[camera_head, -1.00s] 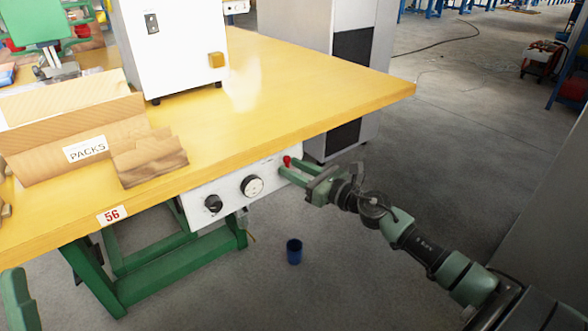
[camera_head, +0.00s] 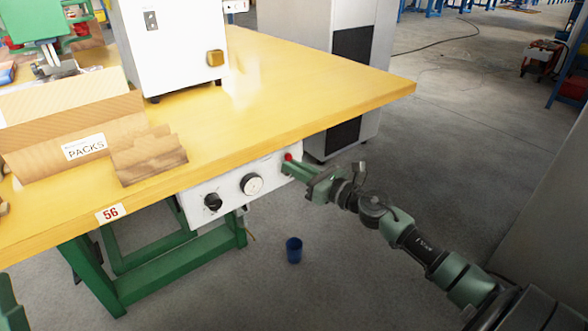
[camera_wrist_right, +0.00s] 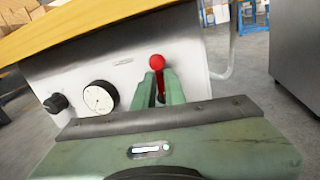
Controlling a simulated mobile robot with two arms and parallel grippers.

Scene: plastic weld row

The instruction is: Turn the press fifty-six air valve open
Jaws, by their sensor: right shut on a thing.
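The air valve's red-knobbed handle (camera_wrist_right: 157,63) is on a white panel (camera_wrist_right: 130,60) under the front edge of the table marked 56 (camera_head: 110,213). In the right wrist view the red knob shows just beyond the fingertips. My right gripper (camera_head: 288,166) is shut on the valve handle, with its green fingers on either side in the wrist view (camera_wrist_right: 160,85). The panel also carries a round gauge (camera_head: 251,184) and a black knob (camera_head: 213,202). A green piece at the lower left edge may be my left arm; its fingers are not visible.
The yellow tabletop (camera_head: 290,80) overhangs the panel. On it are a white cabinet (camera_head: 170,45) and cardboard boxes labelled PACKS (camera_head: 75,150). A blue cup (camera_head: 294,250) stands on the floor below. A grey cabinet (camera_head: 370,60) stands behind the table.

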